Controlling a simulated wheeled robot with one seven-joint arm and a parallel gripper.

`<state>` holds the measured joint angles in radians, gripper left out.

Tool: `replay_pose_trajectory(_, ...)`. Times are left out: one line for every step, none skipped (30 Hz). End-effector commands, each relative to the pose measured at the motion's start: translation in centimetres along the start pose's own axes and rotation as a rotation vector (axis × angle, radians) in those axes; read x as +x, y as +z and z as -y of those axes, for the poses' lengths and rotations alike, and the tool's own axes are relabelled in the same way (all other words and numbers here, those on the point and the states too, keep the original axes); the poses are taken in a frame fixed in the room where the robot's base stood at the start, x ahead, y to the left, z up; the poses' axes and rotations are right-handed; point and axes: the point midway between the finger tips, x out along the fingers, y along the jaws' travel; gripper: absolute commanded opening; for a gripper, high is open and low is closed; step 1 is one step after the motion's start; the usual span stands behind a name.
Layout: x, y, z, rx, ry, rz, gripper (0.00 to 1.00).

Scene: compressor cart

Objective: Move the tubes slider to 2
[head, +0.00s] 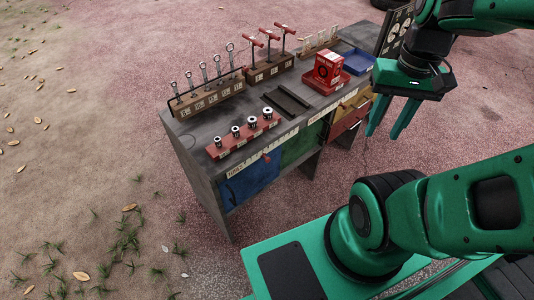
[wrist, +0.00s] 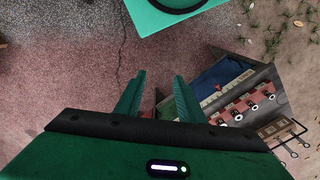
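The cart (head: 196,160) has a pale lettered strip (head: 240,167) along its front edge, at the left end; its lettering is too small to read surely. A small red piece (head: 266,157), which looks like the slider's knob, sits on this strip above the blue panel. It also shows as a small red mark in the wrist view (wrist: 218,87). I cannot read which number it is at. My gripper (head: 390,117) is open and empty, in front of the cart's right end, well apart from the strip. Its two fingers also show in the wrist view (wrist: 158,97).
A red rack with several sockets (head: 245,137) stands just behind the strip. Behind are a wooden tool rack (head: 208,100), red T-handles (head: 268,65), a red box (head: 328,68) and a blue tray (head: 357,61). The ground before the cart is clear.

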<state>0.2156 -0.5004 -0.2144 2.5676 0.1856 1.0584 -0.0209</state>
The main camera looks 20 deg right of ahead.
Motion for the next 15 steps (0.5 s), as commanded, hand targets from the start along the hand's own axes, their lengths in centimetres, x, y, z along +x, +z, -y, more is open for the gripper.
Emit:
replay_pose_trajectory(0.0, -0.3, 0.2, -0.01, -0.001, -0.003, 0.35)
replay_pose_trajectory(0.1, -0.6, 0.4, -0.022, 0.0, -0.002, 0.35)
replay_pose_trajectory(0.2, -1.2, 0.8, -0.042, 0.002, 0.001, 0.35)
replay_pose_trajectory(0.4, -1.8, 1.2, -0.062, 0.002, 0.002, 0.35)
replay_pose_trajectory(0.6, -2.4, 1.6, -0.082, 0.003, 0.006, 0.35)
replay_pose_trajectory(1.0, -3.3, 2.2, -0.114, 0.003, 0.009, 0.35)
replay_pose_trajectory(1.3, -4.0, 2.8, -0.139, 0.002, 0.012, 0.35)
replay_pose_trajectory(1.6, -4.7, 3.4, -0.168, 0.001, 0.013, 0.35)
replay_pose_trajectory(2.2, -5.7, 4.3, -0.208, -0.002, 0.018, 0.35)
replay_pose_trajectory(2.6, -6.4, 5.0, -0.237, -0.005, 0.02, 0.35)
replay_pose_trajectory(3.0, -7.1, 5.7, -0.265, -0.008, 0.023, 0.35)
replay_pose_trajectory(3.7, -7.9, 6.7, -0.304, -0.013, 0.027, 0.35)
replay_pose_trajectory(4.3, -8.6, 7.5, -0.333, -0.018, 0.029, 0.35)
replay_pose_trajectory(4.8, -9.2, 8.2, -0.361, -0.023, 0.033, 0.35)
replay_pose_trajectory(5.6, -9.9, 9.3, -0.399, -0.032, 0.036, 0.35)
